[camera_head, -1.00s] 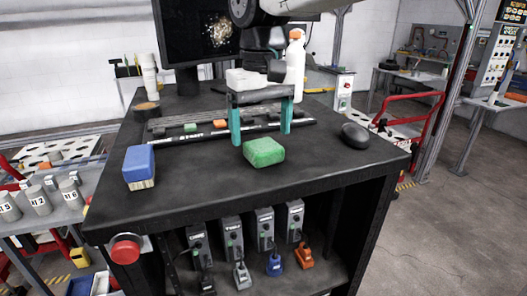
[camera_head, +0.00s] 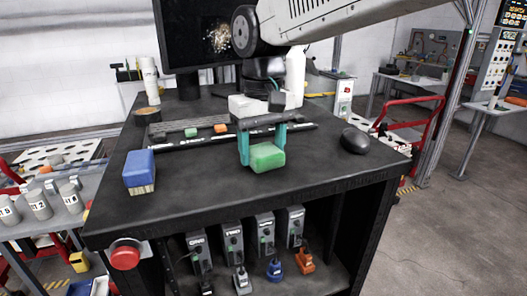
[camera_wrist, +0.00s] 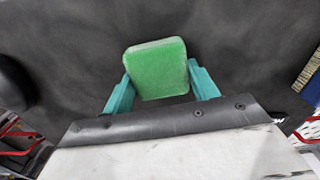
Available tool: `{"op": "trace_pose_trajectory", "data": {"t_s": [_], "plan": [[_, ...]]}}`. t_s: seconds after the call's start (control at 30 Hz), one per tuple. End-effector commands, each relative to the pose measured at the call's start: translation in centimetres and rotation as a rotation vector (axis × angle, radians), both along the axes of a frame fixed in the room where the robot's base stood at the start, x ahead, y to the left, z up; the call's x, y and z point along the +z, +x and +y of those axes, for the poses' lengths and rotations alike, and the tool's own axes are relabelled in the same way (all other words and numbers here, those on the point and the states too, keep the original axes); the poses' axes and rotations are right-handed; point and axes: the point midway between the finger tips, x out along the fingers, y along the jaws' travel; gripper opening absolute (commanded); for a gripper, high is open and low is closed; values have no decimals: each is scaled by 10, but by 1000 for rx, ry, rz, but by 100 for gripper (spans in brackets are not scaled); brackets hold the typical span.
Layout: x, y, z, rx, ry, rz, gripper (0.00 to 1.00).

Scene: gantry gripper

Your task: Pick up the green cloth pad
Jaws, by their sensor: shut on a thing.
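The green cloth pad (camera_head: 267,158) is a thick rounded block near the middle of the black table top. My gripper (camera_head: 263,148) has its two teal fingers on either side of the pad and is shut on it. In the wrist view, the pad (camera_wrist: 157,68) sits between the fingertips of my gripper (camera_wrist: 158,80), slightly tilted, its far part sticking out past them. I cannot tell whether the pad's underside touches the table.
A blue brush (camera_head: 139,171) stands left on the table (camera_head: 205,190). A black mouse (camera_head: 355,141) lies right. Behind are a keyboard-like bar (camera_head: 190,139), a monitor (camera_head: 196,35) and a white bottle (camera_head: 295,76). A red button (camera_head: 126,254) is on the table's front.

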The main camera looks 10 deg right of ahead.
Motion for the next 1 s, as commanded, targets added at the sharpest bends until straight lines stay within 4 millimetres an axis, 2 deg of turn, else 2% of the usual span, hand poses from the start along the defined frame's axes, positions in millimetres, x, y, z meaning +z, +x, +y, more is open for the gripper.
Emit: {"op": "trace_pose_trajectory", "data": {"t_s": [0.17, 0.37, 0.57, 0.8, 1.0], "plan": [[9, 0, 0, 0, 0, -1, 37], [34, 0, 0, 0, 1, -4, 37], [40, -40, -10, 1, 2, -3, 37], [45, -101, -25, 2, 3, -4, 37], [48, -137, -35, 1, 2, -3, 37]]}}
